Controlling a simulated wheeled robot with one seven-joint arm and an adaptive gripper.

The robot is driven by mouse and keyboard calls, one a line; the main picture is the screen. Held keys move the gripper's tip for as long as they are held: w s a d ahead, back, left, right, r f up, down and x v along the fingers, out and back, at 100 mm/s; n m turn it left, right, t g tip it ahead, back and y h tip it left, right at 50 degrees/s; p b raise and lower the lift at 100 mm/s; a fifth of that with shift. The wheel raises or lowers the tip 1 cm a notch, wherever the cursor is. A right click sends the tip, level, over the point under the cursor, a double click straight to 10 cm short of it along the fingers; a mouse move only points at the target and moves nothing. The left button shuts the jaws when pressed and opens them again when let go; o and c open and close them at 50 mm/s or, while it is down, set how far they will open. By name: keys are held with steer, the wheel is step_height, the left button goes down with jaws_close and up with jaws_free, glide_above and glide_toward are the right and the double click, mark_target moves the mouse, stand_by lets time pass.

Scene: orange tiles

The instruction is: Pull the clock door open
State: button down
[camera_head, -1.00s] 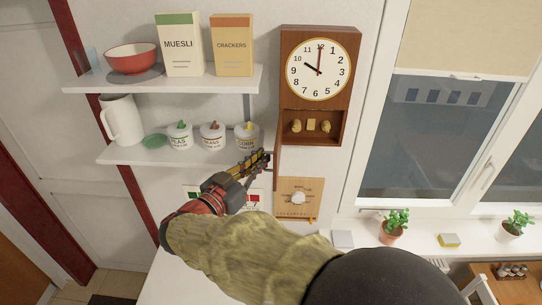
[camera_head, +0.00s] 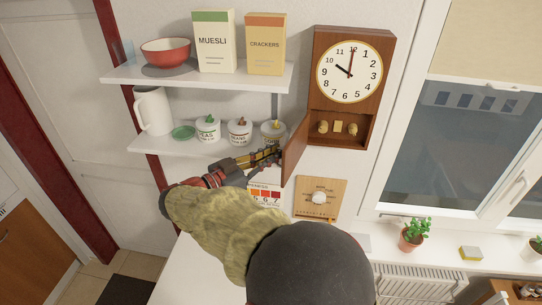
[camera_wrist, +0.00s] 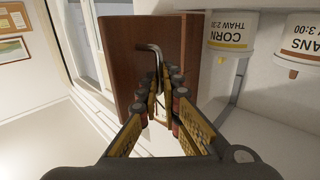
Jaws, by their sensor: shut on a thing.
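The wall clock (camera_head: 349,71) is a brown wooden case with a white round dial. Its lower compartment (camera_head: 366,133) is uncovered and holds several small tan items (camera_head: 338,127). The brown clock door (camera_head: 295,152) stands open at the left side of this compartment, swung out from the wall. In the wrist view the door (camera_wrist: 118,62) fills the upper middle, with a bent metal handle (camera_wrist: 150,49) on it. My gripper (camera_head: 276,153) is at the door's outer edge. In the wrist view its fingers (camera_wrist: 158,90) are shut around the handle, whose lower end they partly hide.
Left of the door, a shelf (camera_head: 165,144) carries white canisters, the corn one (camera_head: 272,137) close behind my gripper. An upper shelf (camera_head: 200,80) holds boxes and a red bowl. The window (camera_head: 450,140) is at right.

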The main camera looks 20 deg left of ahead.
steer(key=c, duration=2)
jaws_free()
steer(key=shift+w+d+r, duration=0.2)
steer(key=shift+w+r, duration=0.25)
steer(key=shift+r, duration=0.35)
steer(key=shift+a, duration=0.1)
steer(key=f+v, duration=0.1)
steer(key=v, duration=1.1)
steer(key=shift+f, duration=0.3)
steer(key=shift+s, duration=0.1)
